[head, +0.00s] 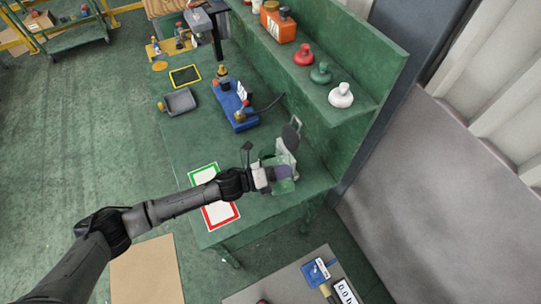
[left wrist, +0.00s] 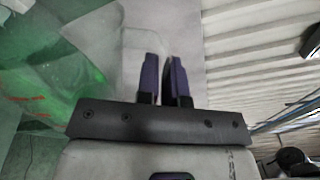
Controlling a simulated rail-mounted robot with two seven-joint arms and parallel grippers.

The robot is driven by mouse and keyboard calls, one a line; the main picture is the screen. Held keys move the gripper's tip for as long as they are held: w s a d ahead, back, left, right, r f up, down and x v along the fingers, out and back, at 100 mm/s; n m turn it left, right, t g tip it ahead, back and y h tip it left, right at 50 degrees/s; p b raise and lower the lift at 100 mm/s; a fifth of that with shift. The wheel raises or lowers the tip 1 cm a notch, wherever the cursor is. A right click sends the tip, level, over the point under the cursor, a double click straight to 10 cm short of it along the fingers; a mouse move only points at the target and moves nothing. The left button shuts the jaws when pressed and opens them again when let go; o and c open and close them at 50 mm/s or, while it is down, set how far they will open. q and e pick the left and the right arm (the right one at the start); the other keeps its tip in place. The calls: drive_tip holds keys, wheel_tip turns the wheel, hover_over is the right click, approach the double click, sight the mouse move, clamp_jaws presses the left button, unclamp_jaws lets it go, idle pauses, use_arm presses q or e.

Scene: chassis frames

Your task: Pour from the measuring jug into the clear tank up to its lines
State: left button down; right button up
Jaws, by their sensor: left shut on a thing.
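In the head view, the clear tank (head: 286,156) appears pale just behind the fingers, partly hidden by gripper and jug. Jug and tank overlap there, so their contact, the tank's lines and its level are unclear. My right gripper is not in view.
A green-bordered card (head: 204,174) and a red-bordered card (head: 220,214) lie on the bench under my left arm. A shelf (head: 318,82) with flasks overhangs the bench's back.

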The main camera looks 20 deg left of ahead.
sight(286, 192)
use_arm(q)
drive_tip(key=shift+w+r, duration=0.1)
drive_tip(key=shift+r, duration=0.05)
idle(0.3)
drive_tip(key=shift+w+a+r+n+p, duration=0.1)
drive_tip(key=shift+r+n+p, duration=0.05)
drive_tip(key=shift+n+p, duration=0.15)
idle(0.3)
drive_tip(key=f+b, duration=0.1)
drive_tip(key=s+f+m+b, duration=0.1)
drive_tip(key=d+f+m+b, duration=0.1)
drive_tip(key=shift+s+f+b, duration=0.3)
drive_tip(key=shift+b, duration=0.1)
drive_tip(key=shift+s+d+f+m+b, duration=0.25)
drive_tip(key=shift+s+m+b, duration=0.1)
drive_tip(key=shift+m, duration=0.25)
drive_tip(key=shift+s+d+f+m+b, duration=0.15)
drive_tip(key=shift+s+d+m+b, duration=0.15)
drive_tip(key=shift+m, duration=0.3)
drive_tip(key=shift+r, duration=0.15)
drive_tip(key=shift+s+m, duration=0.1)
drive_tip(key=shift+m, duration=0.3)
drive_tip(key=shift+s+d+f+m+b, duration=0.3)
drive_tip(key=shift+s+f+b, duration=0.1)
drive_tip(key=shift+f+b, duration=0.15)
drive_tip(key=shift+a, duration=0.1)
